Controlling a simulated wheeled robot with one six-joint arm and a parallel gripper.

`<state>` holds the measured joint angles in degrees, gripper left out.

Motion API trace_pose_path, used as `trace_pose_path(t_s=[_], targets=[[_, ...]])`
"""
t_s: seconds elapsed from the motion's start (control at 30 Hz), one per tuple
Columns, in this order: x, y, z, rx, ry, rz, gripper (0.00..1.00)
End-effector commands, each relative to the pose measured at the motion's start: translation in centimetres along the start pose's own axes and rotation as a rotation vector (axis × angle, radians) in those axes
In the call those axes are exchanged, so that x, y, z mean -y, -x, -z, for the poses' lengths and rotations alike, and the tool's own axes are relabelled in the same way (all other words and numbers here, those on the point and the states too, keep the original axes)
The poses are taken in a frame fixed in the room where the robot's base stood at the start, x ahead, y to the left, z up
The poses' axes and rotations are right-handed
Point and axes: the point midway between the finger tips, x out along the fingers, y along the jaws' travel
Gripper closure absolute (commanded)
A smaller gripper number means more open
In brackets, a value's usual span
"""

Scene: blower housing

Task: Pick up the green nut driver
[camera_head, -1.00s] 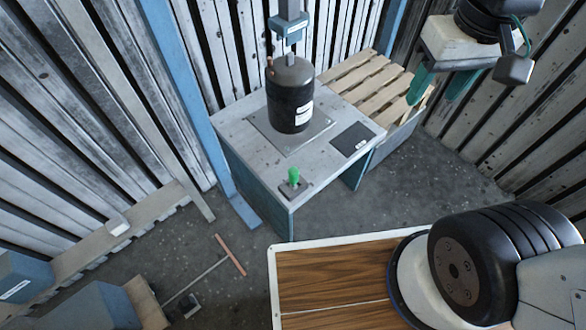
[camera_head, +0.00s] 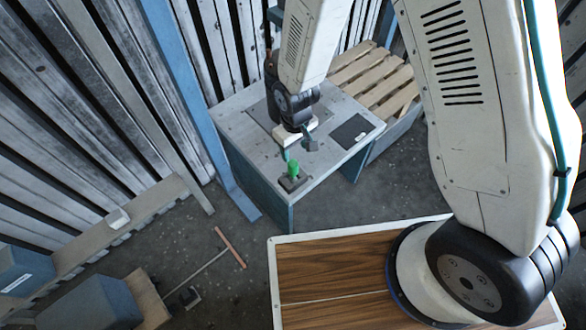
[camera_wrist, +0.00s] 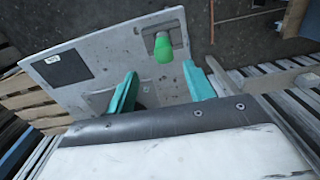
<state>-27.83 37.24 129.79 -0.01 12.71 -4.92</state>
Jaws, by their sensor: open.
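The green nut driver (camera_head: 293,169) stands upright in a small dark holder (camera_head: 292,183) at the near corner of the grey workbench (camera_head: 235,118). In the wrist view the green nut driver (camera_wrist: 163,48) shows at the upper middle, beyond the fingertips. My gripper (camera_head: 297,152) is over the bench, close behind the nut driver. In the wrist view my gripper (camera_wrist: 164,84) has its two teal fingers spread apart, with nothing between them. The nut driver's lower part is hidden in the holder.
A dark labelled pad (camera_head: 350,132) lies on the bench's right side. A wooden pallet (camera_head: 375,80) is behind it. A blue post (camera_head: 182,90) stands left of the bench.

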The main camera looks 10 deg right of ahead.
Motion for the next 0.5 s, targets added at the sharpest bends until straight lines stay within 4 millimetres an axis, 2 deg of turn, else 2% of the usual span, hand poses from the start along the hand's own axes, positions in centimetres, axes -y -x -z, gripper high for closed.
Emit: trace_pose_path(t_s=[0.03,0.1,0.5], targets=[[0.4,-1.1,-0.1,0.005,0.01,0.0,0.47],[0.7,-2.0,-0.2,0.006,0.018,0.001,0.47],[0.7,-6.2,-0.1,0.006,0.023,0.001,0.47]])
